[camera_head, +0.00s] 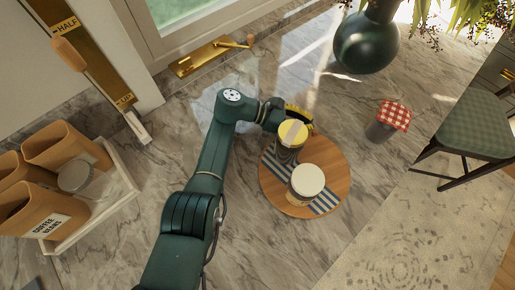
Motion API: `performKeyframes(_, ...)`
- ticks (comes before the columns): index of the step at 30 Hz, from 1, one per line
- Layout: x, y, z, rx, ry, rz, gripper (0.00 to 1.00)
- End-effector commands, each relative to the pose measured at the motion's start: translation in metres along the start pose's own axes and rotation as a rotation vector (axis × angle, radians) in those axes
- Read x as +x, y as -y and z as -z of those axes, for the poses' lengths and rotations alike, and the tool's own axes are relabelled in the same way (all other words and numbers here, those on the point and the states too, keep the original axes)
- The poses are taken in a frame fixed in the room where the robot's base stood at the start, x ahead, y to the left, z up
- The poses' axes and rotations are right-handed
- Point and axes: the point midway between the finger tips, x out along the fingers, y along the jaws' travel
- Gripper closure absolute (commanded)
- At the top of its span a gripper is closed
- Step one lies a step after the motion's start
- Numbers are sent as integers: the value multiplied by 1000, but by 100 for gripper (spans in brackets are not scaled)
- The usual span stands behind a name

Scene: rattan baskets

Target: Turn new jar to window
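A glass jar with a yellow lid (291,133) stands at the back edge of a round wooden board (333,165). A second jar with a cream lid (307,180) stands on the board in front of it. A third jar with a red checked cloth top (394,115) stands apart to the right. I cannot tell which is the new jar. My gripper (297,117) is at the far side of the yellow-lidded jar, close to its lid. Its fingers are partly hidden, so I cannot tell if they grip it. The window (180,12) is at the top left.
A striped cloth (325,202) lies on the board. A dark round vase (366,42) with plants stands at the back. A brass fitting (210,56) lies below the window. A tray with brown containers (68,145) is at left. A green chair (470,125) is at right.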

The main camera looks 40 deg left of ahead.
Motion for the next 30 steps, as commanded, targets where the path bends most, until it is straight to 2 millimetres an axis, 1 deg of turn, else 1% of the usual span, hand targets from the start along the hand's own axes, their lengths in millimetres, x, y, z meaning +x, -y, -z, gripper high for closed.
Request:
performKeyframes(4,-4,0,0,0,0,-1,100)
performKeyframes(7,-17,-1,0,1,0,-5,100)
performKeyframes(8,-23,-1,0,1,0,-4,100)
performKeyframes(15,-84,-1,0,0,0,-5,100)
performKeyframes(19,-108,-1,0,-1,-1,-2,100)
performKeyframes(21,-115,0,0,0,-1,-2,100)
performKeyframes(23,-119,0,0,0,-1,0,100)
performKeyframes(30,-120,0,0,0,0,0,100)
